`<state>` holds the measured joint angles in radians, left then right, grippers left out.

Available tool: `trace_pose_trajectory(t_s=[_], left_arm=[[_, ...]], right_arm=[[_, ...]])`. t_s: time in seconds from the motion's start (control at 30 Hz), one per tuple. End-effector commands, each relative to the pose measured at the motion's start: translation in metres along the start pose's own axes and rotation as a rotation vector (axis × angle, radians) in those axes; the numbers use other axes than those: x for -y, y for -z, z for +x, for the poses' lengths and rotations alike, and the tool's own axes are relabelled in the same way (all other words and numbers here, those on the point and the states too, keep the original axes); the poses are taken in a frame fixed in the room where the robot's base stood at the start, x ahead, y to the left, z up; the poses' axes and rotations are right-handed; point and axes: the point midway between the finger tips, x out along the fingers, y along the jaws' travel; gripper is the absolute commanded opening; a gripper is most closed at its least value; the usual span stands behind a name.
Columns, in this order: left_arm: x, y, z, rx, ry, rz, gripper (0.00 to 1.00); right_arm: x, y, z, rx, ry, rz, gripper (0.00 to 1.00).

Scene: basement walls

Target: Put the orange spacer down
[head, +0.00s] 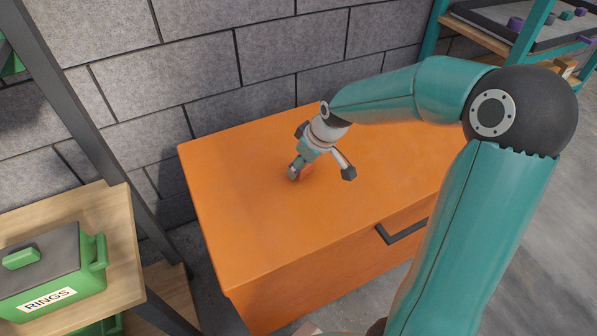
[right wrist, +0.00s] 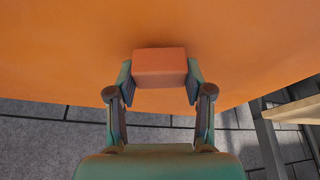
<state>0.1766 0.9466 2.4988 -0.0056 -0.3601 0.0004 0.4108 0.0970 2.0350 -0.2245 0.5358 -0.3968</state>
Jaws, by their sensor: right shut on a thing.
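The orange spacer (right wrist: 160,67) is a small block between the fingertips of my right gripper in the right wrist view. My right gripper (head: 299,172) is shut on it, low over the top of the orange cabinet (head: 235,200). In the head view only a bit of the spacer (head: 306,173) shows beside the fingers. I cannot tell whether the spacer touches the cabinet top. The right wrist view also shows the gripper's two fingers (right wrist: 160,75) on either side of the spacer. My left gripper is not in view.
The cabinet top is otherwise bare, with a dark handle (head: 402,230) on its front. A grey block wall (head: 290,45) stands behind it. At left, a wooden shelf holds a green box (head: 52,272) labelled RINGS. At top right, a rack holds a tray (head: 490,22) with small purple and teal pieces.

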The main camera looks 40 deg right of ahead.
Motion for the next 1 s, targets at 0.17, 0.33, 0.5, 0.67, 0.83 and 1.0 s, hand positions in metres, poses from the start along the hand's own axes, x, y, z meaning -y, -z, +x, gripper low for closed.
trace_pose_trajectory(t_s=[0.17, 0.33, 0.5, 0.67, 0.83, 1.0], left_arm=[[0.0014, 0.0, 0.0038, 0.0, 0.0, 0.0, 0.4], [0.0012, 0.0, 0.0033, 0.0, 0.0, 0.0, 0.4], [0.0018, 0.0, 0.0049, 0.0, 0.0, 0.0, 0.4], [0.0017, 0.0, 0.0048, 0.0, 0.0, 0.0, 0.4], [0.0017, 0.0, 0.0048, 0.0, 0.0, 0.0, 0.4], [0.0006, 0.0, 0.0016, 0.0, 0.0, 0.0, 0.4]], right_arm=[[-0.0001, -0.0039, 0.0105, -0.002, -0.001, 0.0, 0.2], [0.0, -0.0035, 0.0099, -0.002, -0.001, -0.001, 0.2], [0.0002, -0.0041, 0.0117, -0.002, 0.0, -0.001, 0.58], [0.0004, -0.004, 0.0116, -0.002, 0.0, -0.001, 0.76], [0.0005, -0.0039, 0.0116, -0.002, 0.0, -0.002, 0.76], [0.0005, -0.0024, 0.008, -0.002, 0.0, -0.002, 0.76]])
